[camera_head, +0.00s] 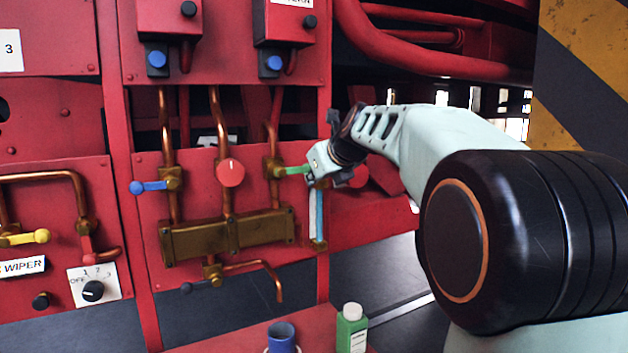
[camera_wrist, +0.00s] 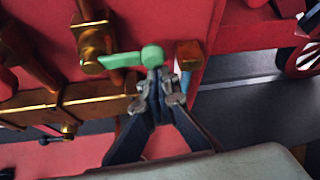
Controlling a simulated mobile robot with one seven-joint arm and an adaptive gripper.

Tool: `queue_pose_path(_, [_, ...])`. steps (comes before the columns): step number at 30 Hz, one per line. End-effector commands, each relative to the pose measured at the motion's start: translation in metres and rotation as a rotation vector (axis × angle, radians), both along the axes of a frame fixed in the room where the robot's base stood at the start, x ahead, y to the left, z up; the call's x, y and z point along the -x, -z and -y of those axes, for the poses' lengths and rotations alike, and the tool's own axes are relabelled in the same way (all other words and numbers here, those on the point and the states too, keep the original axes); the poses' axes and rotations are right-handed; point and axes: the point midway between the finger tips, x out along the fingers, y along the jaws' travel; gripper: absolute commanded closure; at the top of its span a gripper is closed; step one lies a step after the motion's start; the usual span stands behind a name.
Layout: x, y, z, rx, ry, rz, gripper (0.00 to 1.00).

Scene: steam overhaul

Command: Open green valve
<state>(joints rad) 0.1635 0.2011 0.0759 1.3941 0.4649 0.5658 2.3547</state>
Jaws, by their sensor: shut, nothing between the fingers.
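The green valve handle (camera_head: 292,170) sticks out sideways to the right from a brass valve body (camera_head: 272,168) on a vertical copper pipe. In the wrist view the handle (camera_wrist: 122,60) lies nearly level and ends in a round green knob (camera_wrist: 152,56). My gripper (camera_head: 314,165) is at the knob end of the handle. In the wrist view my gripper (camera_wrist: 159,84) has its fingertips together just below the knob, with nothing between them. I cannot tell whether they touch the knob.
A blue-handled valve (camera_head: 150,187) and a red round knob (camera_head: 230,172) are to the left. A brass manifold (camera_head: 225,235) runs below. A blue cup (camera_head: 281,338) and a green bottle (camera_head: 352,330) stand on the red surface beneath. Red pipes (camera_head: 420,55) run above my arm.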

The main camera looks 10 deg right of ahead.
Motion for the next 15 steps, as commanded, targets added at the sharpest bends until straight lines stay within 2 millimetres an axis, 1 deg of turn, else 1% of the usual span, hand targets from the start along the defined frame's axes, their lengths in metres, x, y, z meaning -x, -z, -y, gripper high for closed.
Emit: queue_pose_path(15, [0.0,-0.0066,0.0007,0.07,-0.001,0.024,1.0])
